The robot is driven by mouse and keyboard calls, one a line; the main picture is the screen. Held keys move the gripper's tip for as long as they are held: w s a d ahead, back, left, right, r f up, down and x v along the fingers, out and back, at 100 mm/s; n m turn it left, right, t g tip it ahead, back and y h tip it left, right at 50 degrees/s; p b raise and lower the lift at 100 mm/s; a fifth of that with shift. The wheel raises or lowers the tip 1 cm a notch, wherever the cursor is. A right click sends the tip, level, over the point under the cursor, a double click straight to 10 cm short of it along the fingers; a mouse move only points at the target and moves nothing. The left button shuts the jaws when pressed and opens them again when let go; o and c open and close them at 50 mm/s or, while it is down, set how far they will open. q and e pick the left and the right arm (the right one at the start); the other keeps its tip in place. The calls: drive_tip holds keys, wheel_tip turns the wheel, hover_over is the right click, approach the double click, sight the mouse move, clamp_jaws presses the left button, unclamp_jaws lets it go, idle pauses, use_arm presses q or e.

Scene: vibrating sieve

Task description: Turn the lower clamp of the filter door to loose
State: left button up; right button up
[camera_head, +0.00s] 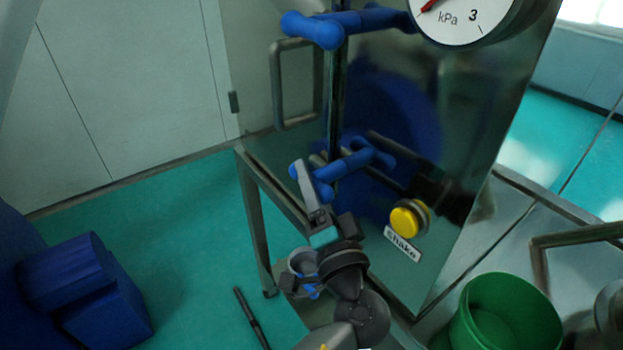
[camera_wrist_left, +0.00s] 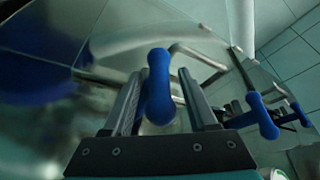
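The lower clamp (camera_head: 347,173) of the filter door is a blue handle with rounded ends, low on the shiny door. My left gripper (camera_head: 307,178) is at the near left end of this clamp, and its fingers partly cover it. In the left wrist view, a blue clamp handle (camera_wrist_left: 158,92) stands between the two grey fingers of the gripper (camera_wrist_left: 158,73). The fingers are apart, with what look like narrow gaps beside the handle; I cannot tell whether either one touches it. My right gripper is out of view.
The upper blue clamp (camera_head: 345,25) and a grey door handle (camera_head: 277,85) are above. A yellow shake button (camera_head: 405,222) is right of the lower clamp. A pressure gauge (camera_head: 462,20) is at top right, and a green bucket (camera_head: 505,315) is at lower right.

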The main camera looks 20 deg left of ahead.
use_arm(q)
clamp_jaws()
idle(0.5)
